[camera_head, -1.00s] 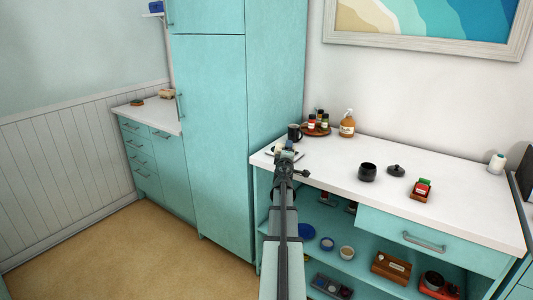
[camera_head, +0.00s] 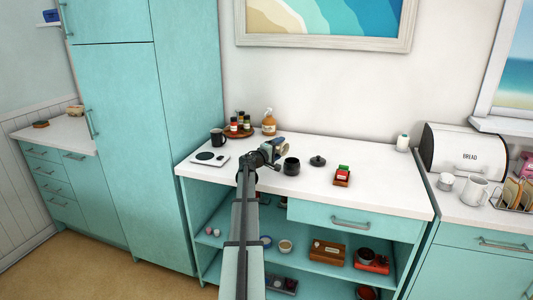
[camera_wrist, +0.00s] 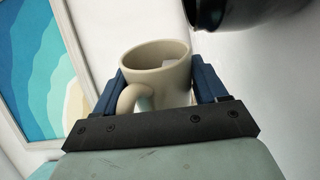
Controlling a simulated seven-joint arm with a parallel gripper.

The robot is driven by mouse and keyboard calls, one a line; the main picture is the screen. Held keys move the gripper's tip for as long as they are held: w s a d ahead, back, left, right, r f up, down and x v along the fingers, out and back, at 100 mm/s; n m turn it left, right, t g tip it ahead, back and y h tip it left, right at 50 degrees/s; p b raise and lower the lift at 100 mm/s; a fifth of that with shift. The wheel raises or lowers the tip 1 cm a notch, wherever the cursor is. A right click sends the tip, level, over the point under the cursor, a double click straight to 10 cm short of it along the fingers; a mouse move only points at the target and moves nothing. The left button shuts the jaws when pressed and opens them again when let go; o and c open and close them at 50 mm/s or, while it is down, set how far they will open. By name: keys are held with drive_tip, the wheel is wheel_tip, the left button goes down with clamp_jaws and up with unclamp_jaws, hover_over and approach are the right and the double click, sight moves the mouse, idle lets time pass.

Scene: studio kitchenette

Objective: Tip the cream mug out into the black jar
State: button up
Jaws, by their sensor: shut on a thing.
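My gripper (camera_head: 270,151) is above the white counter, beside the black jar. Its blue fingers are shut on the cream mug (camera_wrist: 172,86), one on each side, in the wrist view. The mug's handle faces the wrist camera, and a small pale piece shows inside. The exact tilt of the mug is hard to tell. The black jar (camera_head: 291,167) stands upright and open on the counter, just right of my gripper. Its dark body also shows at the top right of the wrist view (camera_wrist: 232,12). The inside of the jar is not clear.
A black lid (camera_head: 317,161) lies right of the jar, then a small wooden tray (camera_head: 341,182) with little jars. The counter's right part is mostly free.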

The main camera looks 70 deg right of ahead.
sight(283, 143)
drive_tip(key=s+g, duration=0.1)
drive_tip(key=s+a+r+m+g+y, duration=0.1)
drive_tip(key=shift+s+r+m+g, duration=0.25)
drive_tip(key=shift+m+g, duration=0.05)
drive_tip(key=shift+s+a+r+y, duration=0.1)
drive_tip(key=shift+s+a+y, duration=0.05)
drive_tip(key=shift+s+y, duration=0.15)
drive_tip(key=n, duration=0.1)
drive_tip(key=r+n, duration=0.1)
drive_tip(key=n, duration=0.2)
drive_tip(key=shift+w+d+r+n, duration=0.25)
drive_tip(key=shift+w+r+n, duration=0.1)
drive_tip(key=shift+w+n, duration=0.05)
drive_tip(key=n, duration=0.3)
drive_tip(key=r+n, duration=0.1)
drive_tip(key=n, duration=0.2)
drive_tip(key=shift+w+r+n, duration=0.1)
drive_tip(key=shift+r+n, duration=0.1)
drive_tip(key=shift+n, duration=0.1)
drive_tip(key=n, duration=0.4)
drive_tip(key=s+n, duration=0.1)
drive_tip(key=n, duration=0.1)
drive_tip(key=shift+a+f+n, duration=0.3)
drive_tip(key=shift+f+n, duration=0.05)
drive_tip(key=shift+n, duration=0.05)
drive_tip(key=shift+a, duration=0.1)
